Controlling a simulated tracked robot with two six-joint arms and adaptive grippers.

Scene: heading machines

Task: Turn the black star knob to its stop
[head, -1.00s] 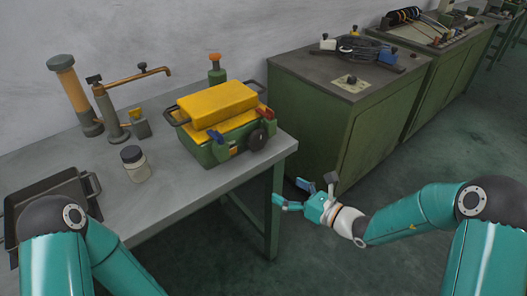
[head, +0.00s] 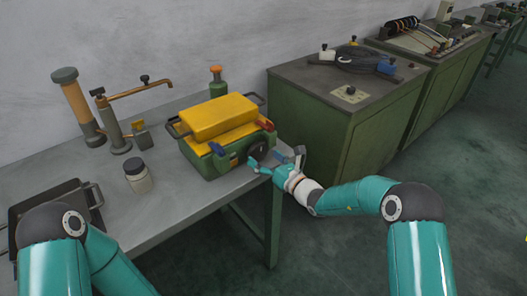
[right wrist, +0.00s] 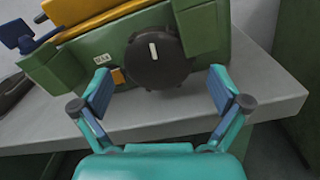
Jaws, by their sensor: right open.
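The black star knob (right wrist: 157,58) is on the side of a green box (right wrist: 83,58) with a yellow lid, and its white pointer mark stands nearly upright. In the head view the knob (head: 258,149) shows at the box's right end, partly behind my gripper. My right gripper (head: 268,165) is in front of the knob. In the right wrist view its two fingers (right wrist: 160,92) are spread wide, one on each side below the knob, with nothing between them. They appear apart from the knob. My left gripper is not in view; only my left arm shows.
The box stands near the right edge of the grey table (head: 190,208). A jar (head: 138,178), a tray (head: 92,192) and a tap-like stand (head: 115,135) are to its left. A green cabinet (head: 315,140) stands to the right, with a floor gap between.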

